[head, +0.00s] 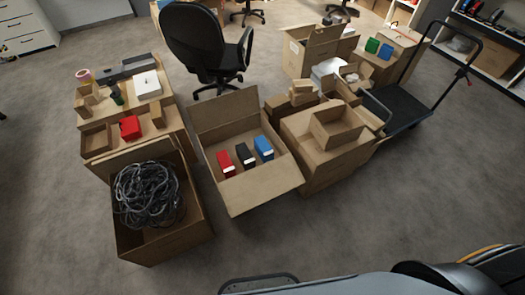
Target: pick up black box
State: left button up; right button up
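The black box (245,155) stands in an open carton (262,194) in the middle of the head view. It is between a red box (226,163) on its left and a blue box (264,147) on its right, with small gaps. A white patch shows low on its front. The carton's back flap stands up and its front flap is folded outward. Neither of my grippers shows in this view. Only parts of my own body show along the bottom edge.
A carton of black cables (193,222) stands at the left front. Stacked cartons (317,181) with an open one on top stand to the right. A black chair (198,50) is behind, and a platform cart (405,108) is at the right. The floor in front is clear.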

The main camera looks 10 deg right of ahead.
aim_at(248, 162)
jog(key=i+l, duration=0.4)
jog(key=l, duration=0.25)
jog(key=i+l, duration=0.2)
jog(key=l+u, duration=0.15)
jog(key=u, duration=0.2)
jog(key=i+l+u, duration=0.1)
jog(key=u, duration=0.25)
jog(key=l+u, duration=0.35)
